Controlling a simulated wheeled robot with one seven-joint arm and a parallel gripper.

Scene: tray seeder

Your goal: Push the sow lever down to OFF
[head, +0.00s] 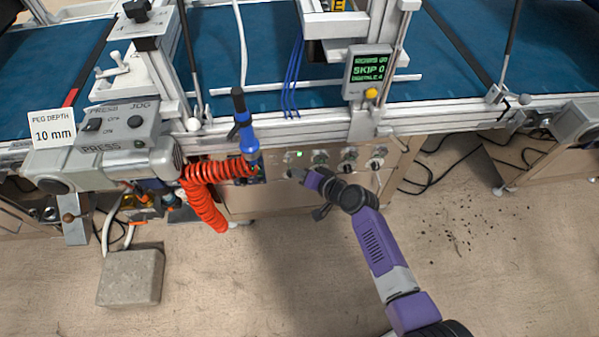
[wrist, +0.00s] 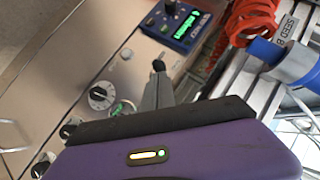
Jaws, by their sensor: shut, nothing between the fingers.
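My gripper (head: 299,174) is at the front of the control panel (head: 243,199) under the conveyor, left of the dials. In the wrist view its grey fingers (wrist: 157,90) are together and empty. A small black knob (wrist: 158,65) shows right at the fingertips, against the panel. It looks like the end of a lever, but no sow label is readable, and I cannot tell whether the fingers touch it. Its lower part is hidden behind the fingers. In the head view my gripper covers this spot, so the lever's position is unclear.
Several dials, including one black-and-white dial (wrist: 101,96), and a lit green switch (wrist: 122,108) sit beside my gripper. A blue display box (wrist: 179,21) is on the panel. A red coiled hose (head: 205,185) and a blue tool (head: 246,133) hang left.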

